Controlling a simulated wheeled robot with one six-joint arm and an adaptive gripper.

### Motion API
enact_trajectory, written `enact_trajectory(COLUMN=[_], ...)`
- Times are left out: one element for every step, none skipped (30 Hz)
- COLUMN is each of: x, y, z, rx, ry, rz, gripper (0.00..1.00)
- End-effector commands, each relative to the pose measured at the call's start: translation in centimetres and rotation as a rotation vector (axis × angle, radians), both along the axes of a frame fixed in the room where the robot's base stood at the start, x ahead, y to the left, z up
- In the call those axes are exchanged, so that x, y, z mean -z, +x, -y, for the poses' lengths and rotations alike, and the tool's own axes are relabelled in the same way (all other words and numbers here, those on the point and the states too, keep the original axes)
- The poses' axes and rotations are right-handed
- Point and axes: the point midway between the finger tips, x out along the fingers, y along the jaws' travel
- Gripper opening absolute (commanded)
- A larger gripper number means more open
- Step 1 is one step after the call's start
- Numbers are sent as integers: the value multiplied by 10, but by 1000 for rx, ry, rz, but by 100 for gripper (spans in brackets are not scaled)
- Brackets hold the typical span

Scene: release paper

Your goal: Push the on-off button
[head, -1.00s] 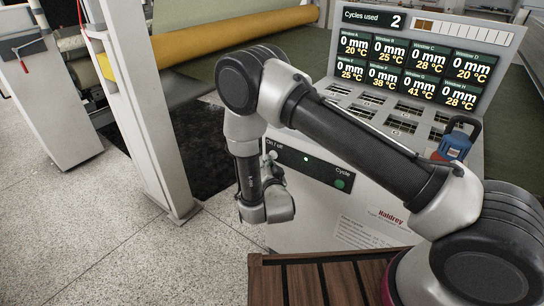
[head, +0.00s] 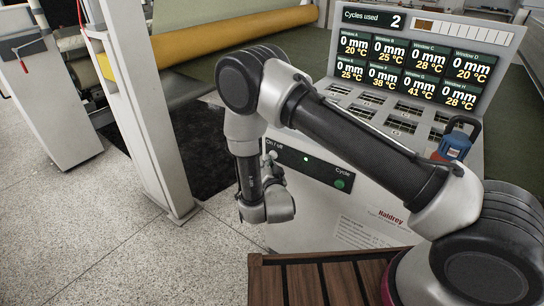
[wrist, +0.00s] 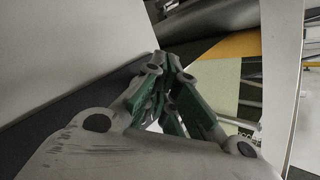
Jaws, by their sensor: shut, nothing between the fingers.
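The on-off label (head: 272,145) shows on the dark control strip (head: 317,168) on the front of the grey console, just right of my arm. My arm covers the left end of this strip. A small pale round part sits just below the label; I cannot tell whether it is the button or part of my wrist. In the wrist view my gripper (wrist: 172,60) is shut and empty, its green-sided fingers meeting at the tips. In the head view the fingers are hidden behind my wrist. I cannot tell whether they touch anything.
A green Cycle button (head: 340,184) and a small green light (head: 307,159) are on the same strip. The console screen (head: 416,62) reads 2 cycles used. A red-and-blue device (head: 455,145) stands on the console's right. A white post (head: 143,110) stands left; the floor between is clear.

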Motion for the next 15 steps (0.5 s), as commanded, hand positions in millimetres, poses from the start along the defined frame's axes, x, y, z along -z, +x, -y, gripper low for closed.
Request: enact_trajectory(x=[0,0,0,0,0,0,0,0,0,0,0,0,0,0,0], y=[0,0,0,0,0,0,0,0,0,0,0,1,2,3,4], z=[0,0,0,0,0,0,0,0,0,0,0,1,2,2,3], rx=[0,0,0,0,0,0,0,0,0,0,0,0,0,0,0], ry=[0,0,0,0,0,0,0,0,0,0,0,0,0,0,0], rz=[0,0,0,0,0,0,0,0,0,0,0,0,0,0,0], gripper=[0,0,0,0,0,0,0,0,0,0,0,0,0,0,0])
